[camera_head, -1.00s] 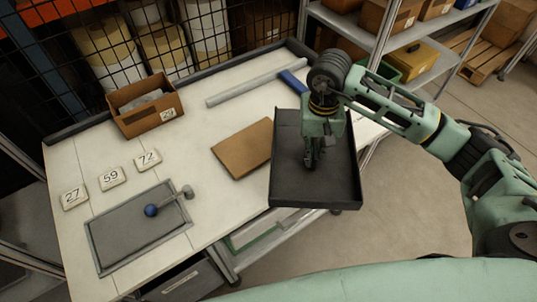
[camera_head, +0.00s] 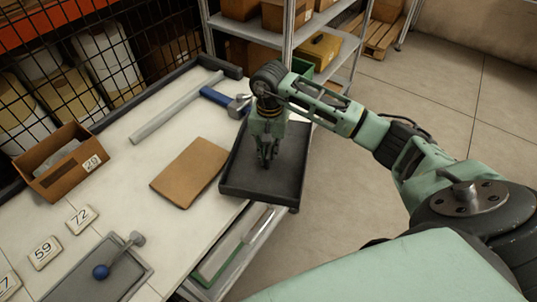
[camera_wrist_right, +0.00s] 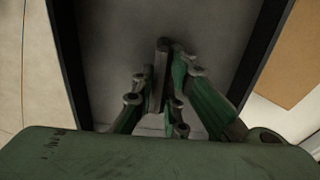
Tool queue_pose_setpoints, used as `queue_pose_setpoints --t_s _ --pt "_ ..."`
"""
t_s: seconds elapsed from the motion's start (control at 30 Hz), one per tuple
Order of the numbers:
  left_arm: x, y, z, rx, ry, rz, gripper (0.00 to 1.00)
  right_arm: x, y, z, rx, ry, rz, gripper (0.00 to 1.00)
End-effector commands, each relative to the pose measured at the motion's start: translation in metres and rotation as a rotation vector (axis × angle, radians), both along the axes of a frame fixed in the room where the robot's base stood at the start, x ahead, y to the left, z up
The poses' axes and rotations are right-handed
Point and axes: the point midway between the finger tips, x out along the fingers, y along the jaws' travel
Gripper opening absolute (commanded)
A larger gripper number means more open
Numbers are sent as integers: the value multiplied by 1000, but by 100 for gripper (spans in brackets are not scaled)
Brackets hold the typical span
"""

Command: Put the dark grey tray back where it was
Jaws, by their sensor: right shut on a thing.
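The dark grey tray (camera_head: 287,178) is at the right edge of the white table, partly beyond that edge. It appears empty, and I cannot tell whether its underside touches the table. My right gripper (camera_head: 266,160) points down over the middle of the tray. In the right wrist view, its fingers (camera_wrist_right: 162,50) are closed together on a thin upright part inside the tray (camera_wrist_right: 120,25); the tray's dark side walls show on both sides. The gripper hides part of the tray floor. My left gripper is not in view.
A brown board (camera_head: 190,172) lies just left of the tray. A blue-handled hammer (camera_head: 216,96) and a pale bar (camera_head: 175,108) lie behind. Shelves (camera_head: 335,55) stand behind; open floor is right.

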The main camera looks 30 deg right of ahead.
Motion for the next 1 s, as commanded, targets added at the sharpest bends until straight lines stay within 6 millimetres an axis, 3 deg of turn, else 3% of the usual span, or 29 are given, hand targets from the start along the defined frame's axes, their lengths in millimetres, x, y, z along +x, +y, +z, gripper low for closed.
queue_pose_setpoints --t_s 0.2,0.53,0.57,0.77,1.0 --pt "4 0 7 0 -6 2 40 0 0 -26 1 1 0 0" --pt "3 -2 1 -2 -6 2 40 0 0 -31 0 0 1 0" --pt "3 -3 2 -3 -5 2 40 0 0 -30 1 1 1 14" --pt "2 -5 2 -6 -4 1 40 0 0 -29 1 1 1 31" --pt "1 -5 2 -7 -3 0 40 0 0 -29 0 1 2 31"
